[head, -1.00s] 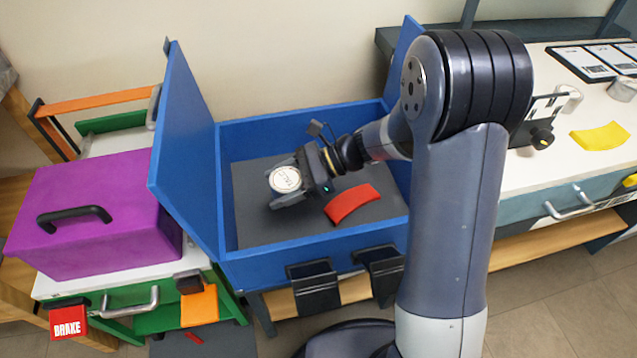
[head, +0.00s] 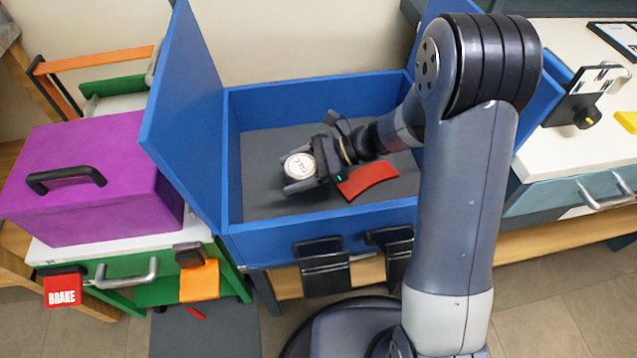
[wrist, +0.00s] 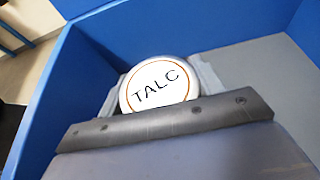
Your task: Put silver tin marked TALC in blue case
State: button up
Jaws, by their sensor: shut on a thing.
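The silver tin (head: 299,167) has a round white lid and sits between the fingers of my gripper (head: 298,176). In the wrist view the tin (wrist: 157,84) reads TALC, with its lid facing the camera and its lower part hidden by my gripper. My gripper is shut on it. Both are inside the outline of the open blue case (head: 330,226), over its grey floor, left of the middle. I cannot tell whether the tin touches the floor. The case's blue side flap (head: 182,120) stands up at the left.
A red curved piece (head: 368,180) lies in the case, just right of my gripper. A purple box (head: 90,185) with a black handle stands left of the case. Two black latches (head: 322,266) hang on the case front. Bare grey floor shows behind and in front of the tin.

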aim_at(298, 201)
notch_tip(298, 201, down, 9)
jog(key=b, duration=0.2)
jog(key=shift+r+b, duration=0.1)
jog(key=shift+b, duration=0.25)
jog(key=o, duration=1.1)
jog(key=shift+d+r, duration=0.15)
jog(key=shift+r, duration=0.05)
jog(key=p+v, duration=0.2)
jog(key=v, duration=0.5)
jog(key=shift+d, duration=0.1)
